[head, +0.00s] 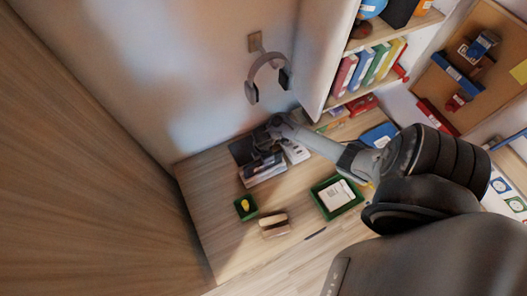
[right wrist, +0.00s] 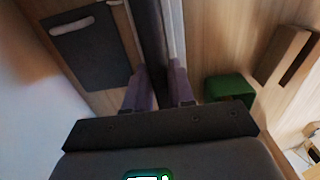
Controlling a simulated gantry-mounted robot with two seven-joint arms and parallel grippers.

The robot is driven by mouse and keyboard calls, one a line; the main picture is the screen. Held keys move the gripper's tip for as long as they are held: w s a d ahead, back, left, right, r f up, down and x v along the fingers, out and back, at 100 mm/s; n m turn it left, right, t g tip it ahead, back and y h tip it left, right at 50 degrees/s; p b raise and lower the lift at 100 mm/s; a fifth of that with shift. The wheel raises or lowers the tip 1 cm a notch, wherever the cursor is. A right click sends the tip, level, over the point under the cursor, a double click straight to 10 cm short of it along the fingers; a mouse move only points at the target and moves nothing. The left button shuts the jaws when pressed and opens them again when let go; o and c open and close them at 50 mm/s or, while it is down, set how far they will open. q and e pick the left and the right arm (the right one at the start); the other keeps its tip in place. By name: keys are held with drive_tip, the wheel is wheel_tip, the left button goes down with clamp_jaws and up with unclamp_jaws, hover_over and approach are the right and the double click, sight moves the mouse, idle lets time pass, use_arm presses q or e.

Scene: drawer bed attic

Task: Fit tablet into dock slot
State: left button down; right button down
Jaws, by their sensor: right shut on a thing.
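A tablet (head: 263,171) is held by my right gripper (head: 268,148) over the back left of the desk. In the right wrist view the tablet (right wrist: 150,45) shows edge-on as a dark slab with a pale side strip. It sits between the two fingers of the right gripper (right wrist: 158,90), which is shut on it. A wooden block with a dark slot (head: 275,230), which looks like the dock, stands apart nearer the desk's front. It also shows at the right of the right wrist view (right wrist: 285,50), with its slot empty. My left gripper is out of view.
A small green box (head: 246,208) with a yellow thing stands beside the dock. A green tray (head: 338,208) is to the right. A dark flat panel (right wrist: 90,48) lies left of the tablet. A white power strip (head: 296,152) and shelf unit (head: 326,60) are behind.

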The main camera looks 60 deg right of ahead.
idle(0.3)
drive_tip(key=c, duration=1.4)
unclamp_jaws()
drive_tip(key=shift+f, duration=0.1)
drive_tip(key=o, duration=0.4)
drive_tip(key=shift+o, duration=0.2)
